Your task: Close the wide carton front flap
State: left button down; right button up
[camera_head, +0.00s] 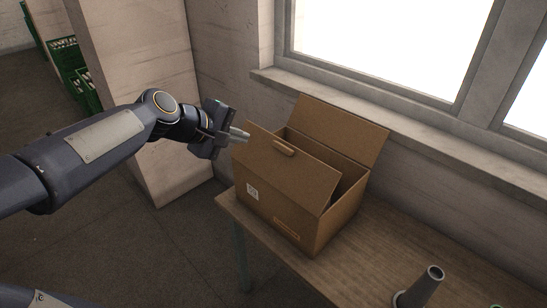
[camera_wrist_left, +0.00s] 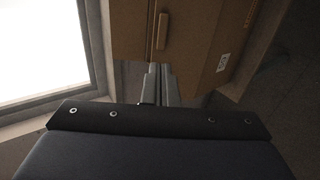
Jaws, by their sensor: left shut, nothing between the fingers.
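The brown cardboard carton (camera_head: 280,217) stands on the table with its top open. Its wide front flap (camera_head: 284,166) leans up and slightly inward over the opening and has a small handle tab (camera_head: 285,149) near its top edge. The back flap (camera_head: 339,131) stands up, leaning toward the window. My left gripper (camera_head: 246,136) is shut and empty at the upper left corner of the front flap. In the left wrist view the shut fingers (camera_wrist_left: 158,86) are close to the carton (camera_wrist_left: 190,35); I cannot tell whether they touch it. My right gripper is not in view.
The wooden table (camera_head: 355,265) has bare room in front of the carton and to its right. A window ledge (camera_head: 375,108) and wall are close behind; a pale pillar (camera_head: 140,90) is at the left, with green crates (camera_head: 75,70) beyond.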

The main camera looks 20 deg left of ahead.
aim_at(280, 146)
pick_arm(q)
jog(key=p+x, duration=0.1)
jog(key=x, duration=1.3)
jog(key=shift+s, duration=0.1)
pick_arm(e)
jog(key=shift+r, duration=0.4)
